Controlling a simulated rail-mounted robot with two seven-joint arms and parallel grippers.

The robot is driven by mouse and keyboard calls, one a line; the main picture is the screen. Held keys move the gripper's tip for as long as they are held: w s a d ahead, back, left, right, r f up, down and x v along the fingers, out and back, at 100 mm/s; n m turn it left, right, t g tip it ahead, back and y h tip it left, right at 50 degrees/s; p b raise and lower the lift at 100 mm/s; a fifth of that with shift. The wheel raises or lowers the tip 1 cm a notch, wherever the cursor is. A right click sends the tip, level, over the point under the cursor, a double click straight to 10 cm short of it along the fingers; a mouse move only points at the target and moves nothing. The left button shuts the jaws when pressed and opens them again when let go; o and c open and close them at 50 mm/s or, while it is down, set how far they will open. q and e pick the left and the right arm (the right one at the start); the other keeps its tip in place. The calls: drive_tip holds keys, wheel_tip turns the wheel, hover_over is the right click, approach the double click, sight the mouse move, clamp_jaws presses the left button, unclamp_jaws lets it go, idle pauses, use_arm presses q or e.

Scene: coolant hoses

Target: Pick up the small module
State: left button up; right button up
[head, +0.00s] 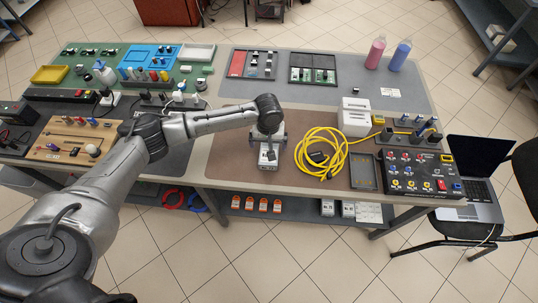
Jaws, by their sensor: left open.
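My left arm reaches in from the left, and its gripper (268,140) points down over the near edge of the brown mat. Its fingers are open. A small light-grey module (268,159) with dark details on top stands at the mat's near edge, directly below the gripper and apparently between or just past its fingers. The gripper hides part of it, and I cannot tell whether the fingers touch it. My right gripper is out of view.
A coiled yellow cable (323,153) lies just right of the gripper. Beyond it are a white box (354,117), a grey tray (363,172) and a black control panel (418,172). Bottles (375,53) stand at the back right. The brown mat (228,160) is clear left of the module.

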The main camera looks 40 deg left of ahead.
use_arm(q)
drive_tip(key=shift+w+f+b, duration=0.15)
drive_tip(key=shift+f+b, duration=0.6)
drive_tip(key=shift+f, duration=2.6)
drive_tip(key=c, duration=1.1)
drive_tip(key=shift+c, duration=0.6)
drive_tip(key=shift+r, duration=0.15)
